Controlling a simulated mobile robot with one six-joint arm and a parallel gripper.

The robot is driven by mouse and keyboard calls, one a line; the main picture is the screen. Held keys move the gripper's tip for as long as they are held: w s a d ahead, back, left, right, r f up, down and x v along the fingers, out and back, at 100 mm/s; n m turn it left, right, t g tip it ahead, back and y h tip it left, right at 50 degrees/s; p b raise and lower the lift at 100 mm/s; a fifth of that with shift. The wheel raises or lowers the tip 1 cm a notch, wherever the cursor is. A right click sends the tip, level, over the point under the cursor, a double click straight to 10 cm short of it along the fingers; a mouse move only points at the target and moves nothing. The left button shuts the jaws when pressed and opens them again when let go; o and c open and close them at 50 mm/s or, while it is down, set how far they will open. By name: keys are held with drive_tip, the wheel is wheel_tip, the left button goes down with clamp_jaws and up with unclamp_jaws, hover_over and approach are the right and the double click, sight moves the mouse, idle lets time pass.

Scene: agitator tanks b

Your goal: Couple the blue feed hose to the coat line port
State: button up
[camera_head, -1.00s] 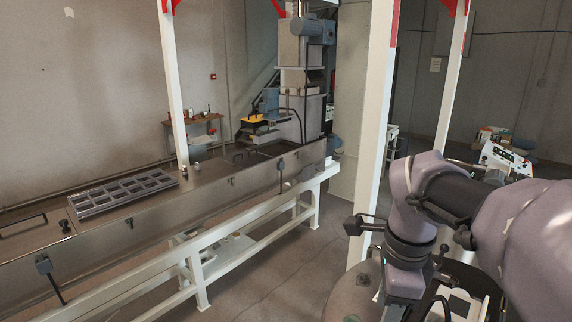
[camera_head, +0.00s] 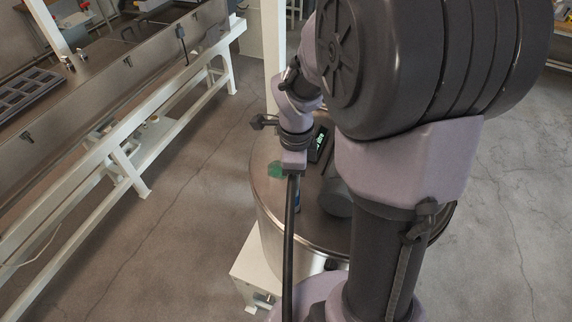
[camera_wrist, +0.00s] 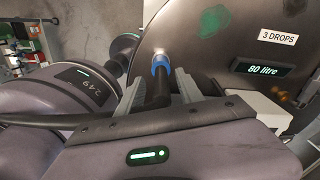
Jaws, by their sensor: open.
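In the wrist view my gripper (camera_wrist: 159,78) is open, its two grey fingers on either side of a black hose end (camera_wrist: 155,95). The hose end has a blue collar (camera_wrist: 160,63), which meets a short silver stub (camera_wrist: 157,52) on the round metal tank lid (camera_wrist: 245,35). I cannot tell whether the collar is fully seated. No label for the coat line port is readable. In the head view my wrist is low over the tank lid (camera_head: 266,160), and a dark hose (camera_head: 290,240) runs down in front of the tank. The fingers are hidden there.
The lid carries an "80 litre" display (camera_wrist: 263,69), a "3 DROPS" label (camera_wrist: 278,37) and a green patch (camera_wrist: 215,20). The long metal trough (camera_head: 100,85) on a white frame stands to the left. The floor (camera_head: 190,200) between it and the tank is clear.

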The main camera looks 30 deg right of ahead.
drive_tip(key=shift+w+f, duration=0.15)
drive_tip(key=shift+f, duration=0.15)
clamp_jaws()
drive_tip(key=shift+r, duration=0.35)
idle(1.5)
drive_tip(key=shift+r+p, duration=0.35)
drive_tip(key=c, duration=0.7)
unclamp_jaws()
drive_tip(key=shift+c, duration=0.2)
clamp_jaws()
